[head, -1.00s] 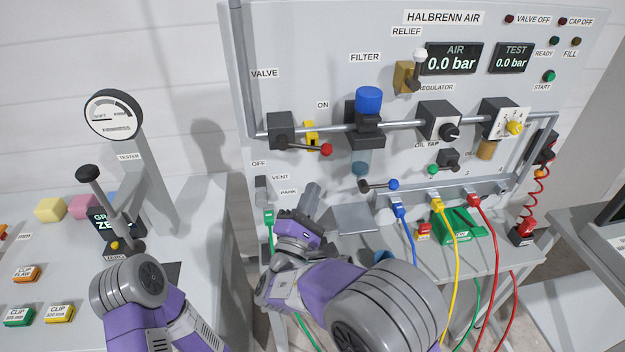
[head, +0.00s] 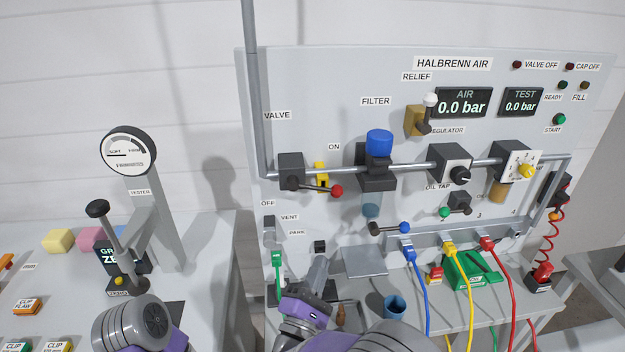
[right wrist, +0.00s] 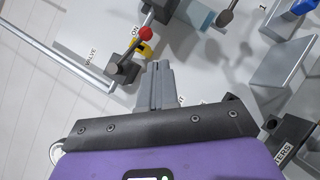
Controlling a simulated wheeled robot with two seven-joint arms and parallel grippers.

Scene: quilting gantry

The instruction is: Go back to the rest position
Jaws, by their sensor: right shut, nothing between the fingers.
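My right gripper (head: 321,264) is at the lower middle of the head view, in front of the panel's lower left part and above the bench. In the right wrist view its two grey fingers (right wrist: 157,78) are together with nothing between them. They point toward the panel, below the valve (right wrist: 122,69) with its red-knobbed lever in that picture. My left arm shows at the bottom left of the head view, in front of the tester bench. Its gripper is out of the frame.
The air panel (head: 330,85) carries a valve (head: 291,171), a filter (head: 379,145) and a regulator (head: 449,163). Blue, yellow and red hoses hang over the bench, near a blue cup (head: 394,306) and a green block (head: 470,268). The tester (head: 129,150) stands at left.

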